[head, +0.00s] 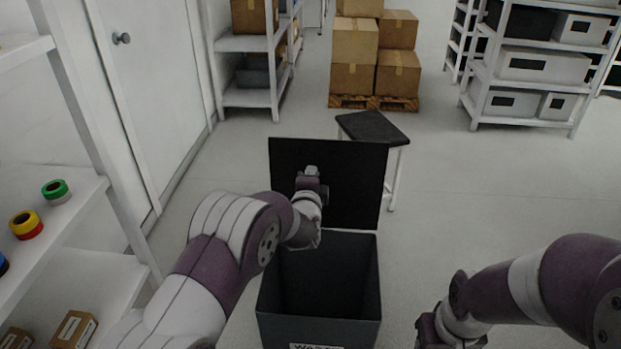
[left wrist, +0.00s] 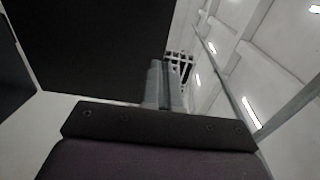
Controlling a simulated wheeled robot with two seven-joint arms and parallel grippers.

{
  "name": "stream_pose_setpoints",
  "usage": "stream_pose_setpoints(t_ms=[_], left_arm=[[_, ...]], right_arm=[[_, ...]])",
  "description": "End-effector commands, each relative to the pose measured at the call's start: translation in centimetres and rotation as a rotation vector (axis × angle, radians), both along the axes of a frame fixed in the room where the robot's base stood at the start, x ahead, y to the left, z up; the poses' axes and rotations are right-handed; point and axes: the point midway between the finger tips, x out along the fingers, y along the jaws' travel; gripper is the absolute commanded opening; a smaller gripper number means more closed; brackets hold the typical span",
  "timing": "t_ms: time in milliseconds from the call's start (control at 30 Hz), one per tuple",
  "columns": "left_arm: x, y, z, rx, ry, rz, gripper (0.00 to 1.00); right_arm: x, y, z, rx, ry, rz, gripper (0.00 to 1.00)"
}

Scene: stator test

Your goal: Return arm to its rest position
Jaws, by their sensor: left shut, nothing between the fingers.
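My left arm reaches forward from the left in the head view. Its gripper (head: 311,172) is in front of the raised dark lid of the waste bin (head: 318,332). The gripper is shut with nothing held. In the left wrist view the shut fingers (left wrist: 166,82) point up beside a large dark panel (left wrist: 90,45); I cannot tell whether they touch it. My right arm (head: 540,285) comes in at the lower right, bent, and its gripper end (head: 432,330) is partly cut off by the bottom edge, so its fingers do not show.
The bin stands open and its inside looks empty. A small dark-topped table (head: 372,127) stands behind it. A white shelf (head: 85,215) with tape rolls and small boxes is close on the left. Stacked cartons (head: 375,60) are at the back. Floor is clear on the right.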

Motion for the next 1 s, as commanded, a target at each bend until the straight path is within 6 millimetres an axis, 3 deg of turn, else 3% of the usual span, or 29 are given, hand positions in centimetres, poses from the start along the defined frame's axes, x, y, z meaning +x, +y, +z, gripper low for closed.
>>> stream_pose_setpoints(t_ms=[267, 333, 367, 400, 467, 500, 633, 700, 900, 967, 1000], left_arm=[[-1.5, 0.0, 0.0, -0.038, 0.005, 0.003, 0.00], [-1.6, -0.3, -1.2, -0.158, 0.060, 0.003, 0.00], [-2.0, -0.5, -2.6, -0.233, 0.120, 0.002, 0.00], [-3.3, -0.8, -5.2, -0.339, 0.235, 0.012, 0.00], [-6.5, -1.1, -8.9, -0.526, 0.454, 0.065, 0.00], [-9.6, -0.7, -10.6, -0.661, 0.608, 0.146, 0.00], [-20.0, 2.8, -12.2, -0.955, 0.960, 0.524, 0.00], [-24.9, 4.7, -11.8, -1.032, 1.055, 0.715, 0.00], [-36.6, 9.5, -8.9, -1.117, 1.153, 1.126, 0.00], [-39.3, 11.0, -7.4, -1.126, 1.143, 1.169, 0.00], [-39.1, 12.1, -5.5, -1.190, 1.066, 1.147, 0.00]], right_arm=[[0.0, 0.0, 0.1, 0.000, 0.000, 0.000, 0.43], [0.0, 0.0, 0.1, 0.000, 0.000, 0.000, 0.43], [0.0, 0.0, 0.1, 0.000, 0.000, 0.000, 0.43], [0.0, 0.0, 0.1, 0.000, 0.000, 0.000, 0.43], [0.0, 0.0, 0.1, 0.000, 0.000, 0.000, 0.43], [0.0, 0.0, 0.1, 0.000, 0.000, 0.000, 0.43], [0.0, 0.0, 0.1, 0.000, 0.000, 0.000, 0.43], [0.0, 0.0, 0.1, 0.000, 0.000, 0.000, 0.43], [0.0, 0.0, 0.1, 0.000, 0.000, 0.000, 0.43], [0.0, 0.0, 0.1, 0.000, 0.000, 0.000, 0.43], [0.0, 0.0, 0.1, 0.000, 0.000, 0.000, 0.43]])
